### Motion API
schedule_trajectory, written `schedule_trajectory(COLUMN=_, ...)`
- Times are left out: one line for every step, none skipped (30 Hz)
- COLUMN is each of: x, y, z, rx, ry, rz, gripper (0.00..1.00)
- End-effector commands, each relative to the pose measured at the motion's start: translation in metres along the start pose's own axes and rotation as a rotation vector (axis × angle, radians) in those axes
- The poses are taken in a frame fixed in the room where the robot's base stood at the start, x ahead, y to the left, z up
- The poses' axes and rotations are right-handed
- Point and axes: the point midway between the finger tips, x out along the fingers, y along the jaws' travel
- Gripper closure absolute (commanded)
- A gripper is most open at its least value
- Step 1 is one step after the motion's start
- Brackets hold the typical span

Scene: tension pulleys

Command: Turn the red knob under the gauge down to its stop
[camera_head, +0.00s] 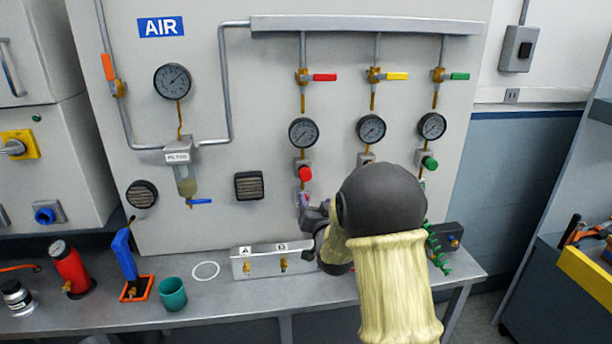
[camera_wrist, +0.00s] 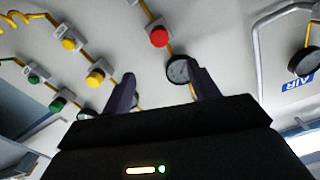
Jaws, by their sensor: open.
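The red knob (camera_head: 305,174) sits on a valve block under the left of three round gauges (camera_head: 304,132) on the pale panel. My gripper (camera_head: 304,200) is just below the knob in the head view, partly hidden by my arm. In the wrist view, which is turned over, my gripper (camera_wrist: 160,70) has its two dark fingers spread and empty. The red knob also shows there (camera_wrist: 159,37), beyond the fingertips and between them sideways. Its gauge (camera_wrist: 178,70) is partly covered by the right finger. No contact with the knob is visible.
A green knob (camera_head: 430,163) and a yellow knob (camera_wrist: 95,77) sit on neighbouring lines. Red, yellow and green lever valves are above the gauges. The bench (camera_head: 215,310) below holds a teal cup (camera_head: 172,294) and an A/B fitting block (camera_head: 257,265).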

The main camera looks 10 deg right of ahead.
Motion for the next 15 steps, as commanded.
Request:
schedule_trajectory(x=0.004, y=0.0, z=0.0, rx=0.0, ry=-0.001, rz=0.0, gripper=0.4)
schedule_trajectory(x=0.006, y=0.0, z=0.0, rx=0.0, ry=-0.002, rz=0.001, gripper=0.4)
schedule_trajectory(x=0.011, y=0.0, z=-0.001, rx=0.0, ry=-0.001, rz=0.0, gripper=0.4)
schedule_trajectory(x=0.014, y=-0.001, z=-0.001, rx=0.0, ry=0.0, rz=0.0, gripper=0.4)
schedule_trajectory(x=0.018, y=-0.001, z=-0.001, rx=-0.001, ry=-0.001, rz=0.0, gripper=0.4)
schedule_trajectory(x=0.024, y=-0.001, z=-0.001, rx=-0.001, ry=-0.001, rz=0.0, gripper=0.4)
schedule_trajectory(x=0.028, y=-0.001, z=-0.002, rx=-0.001, ry=-0.001, rz=0.0, gripper=0.4)
schedule_trajectory(x=0.033, y=-0.001, z=-0.001, rx=-0.001, ry=-0.002, rz=0.0, gripper=0.4)
schedule_trajectory(x=0.039, y=-0.001, z=-0.002, rx=-0.001, ry=-0.001, rz=0.0, gripper=0.4)
schedule_trajectory(x=0.043, y=-0.001, z=-0.002, rx=-0.001, ry=-0.001, rz=0.0, gripper=0.4)
schedule_trajectory(x=0.048, y=-0.001, z=-0.002, rx=-0.001, ry=-0.001, rz=0.0, gripper=0.4)
schedule_trajectory(x=0.054, y=-0.001, z=-0.002, rx=-0.001, ry=-0.001, rz=0.0, gripper=0.4)
schedule_trajectory(x=0.058, y=-0.001, z=-0.001, rx=-0.001, ry=-0.001, rz=0.0, gripper=0.4)
schedule_trajectory(x=0.063, y=-0.001, z=-0.002, rx=-0.001, ry=-0.001, rz=0.0, gripper=0.4)
schedule_trajectory(x=0.068, y=-0.001, z=-0.002, rx=-0.001, ry=-0.001, rz=0.0, gripper=0.4)
